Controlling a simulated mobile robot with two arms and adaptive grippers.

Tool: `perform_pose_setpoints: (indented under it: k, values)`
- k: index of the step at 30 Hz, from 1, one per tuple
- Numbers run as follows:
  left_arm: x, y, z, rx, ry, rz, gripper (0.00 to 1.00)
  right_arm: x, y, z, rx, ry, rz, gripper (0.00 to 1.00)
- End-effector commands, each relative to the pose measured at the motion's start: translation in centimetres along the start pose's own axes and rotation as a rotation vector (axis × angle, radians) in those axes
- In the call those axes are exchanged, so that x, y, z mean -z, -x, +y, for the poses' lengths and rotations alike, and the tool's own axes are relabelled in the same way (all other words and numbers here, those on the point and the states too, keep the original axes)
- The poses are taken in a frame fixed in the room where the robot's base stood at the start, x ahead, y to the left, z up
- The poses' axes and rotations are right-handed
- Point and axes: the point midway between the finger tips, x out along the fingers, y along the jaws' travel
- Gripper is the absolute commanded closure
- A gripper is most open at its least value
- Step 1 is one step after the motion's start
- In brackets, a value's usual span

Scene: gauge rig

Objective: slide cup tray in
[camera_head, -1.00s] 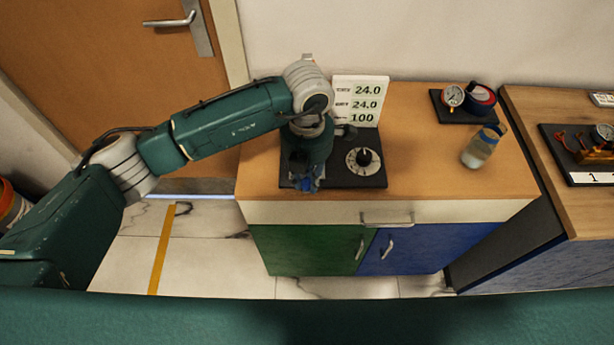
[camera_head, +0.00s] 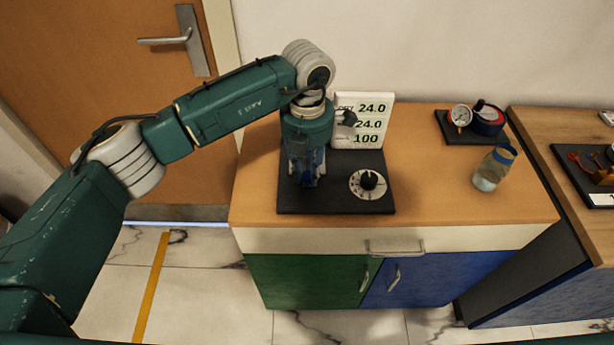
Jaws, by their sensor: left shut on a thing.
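My left gripper (camera_head: 304,183) points down over the left part of a black rig base (camera_head: 330,208) on the wooden cabinet top. It is shut on a small part there, which I take to be the cup tray; the gripper hides nearly all of it. Blue shows between and around the fingers, but I cannot tell what is finger and what is held. The fingertips are a little behind the base's front edge. My right gripper is not in view.
A jar (camera_head: 494,167) and a round gauge (camera_head: 461,115) are farther right. The cabinet top between dial and jar is clear.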

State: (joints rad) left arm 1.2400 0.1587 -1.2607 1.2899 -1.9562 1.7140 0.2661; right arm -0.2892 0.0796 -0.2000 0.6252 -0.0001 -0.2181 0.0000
Motion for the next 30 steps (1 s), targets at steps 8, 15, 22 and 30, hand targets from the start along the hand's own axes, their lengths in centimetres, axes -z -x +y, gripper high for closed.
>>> perform_pose_setpoints:
  k: [8, 15, 22, 30]
  values:
    - [-0.2, 0.4, 0.3, -0.006, 0.004, -0.007, 0.71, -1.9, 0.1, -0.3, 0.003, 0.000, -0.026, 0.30]
    - [-0.1, 0.8, 0.2, -0.005, 0.002, -0.006, 0.71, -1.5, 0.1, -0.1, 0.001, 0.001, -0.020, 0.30]
    - [-0.2, 4.8, 0.3, -0.007, 0.002, -0.008, 0.71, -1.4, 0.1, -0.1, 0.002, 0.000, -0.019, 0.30]
    - [-0.2, 10.2, 0.3, -0.007, 0.003, -0.008, 0.71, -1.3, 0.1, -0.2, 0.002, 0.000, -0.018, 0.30]
